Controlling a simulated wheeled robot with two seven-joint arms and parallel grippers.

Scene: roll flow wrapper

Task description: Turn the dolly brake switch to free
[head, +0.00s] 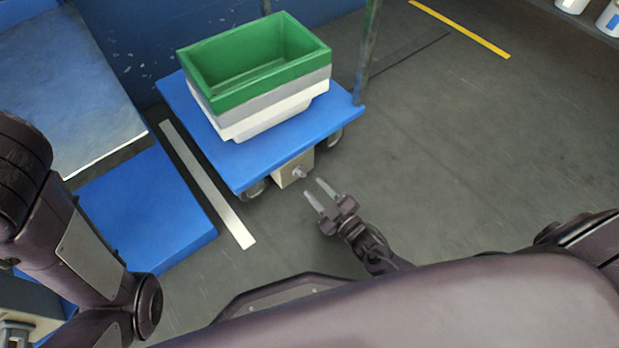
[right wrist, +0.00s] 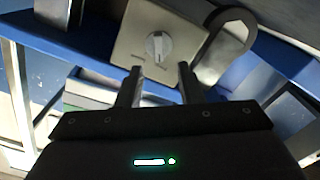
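The blue dolly (head: 240,165) stands on the floor with a stack of green, grey and white bins (head: 255,75) on it. A beige brake box (head: 293,169) hangs under its near edge and carries the brake switch (head: 299,172), a small pale knob. In the right wrist view the round white switch (right wrist: 158,46) sits on the box face (right wrist: 150,25), just beyond the fingertips. My right gripper (head: 318,192) is open and empty, a short way from the knob; its two fingers show apart in the wrist view (right wrist: 160,75). My left gripper is not clearly visible.
A dolly wheel (head: 254,188) is left of the box and another (head: 335,137) right of it. A blue block (head: 150,210) stands at left. Floor at right is clear.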

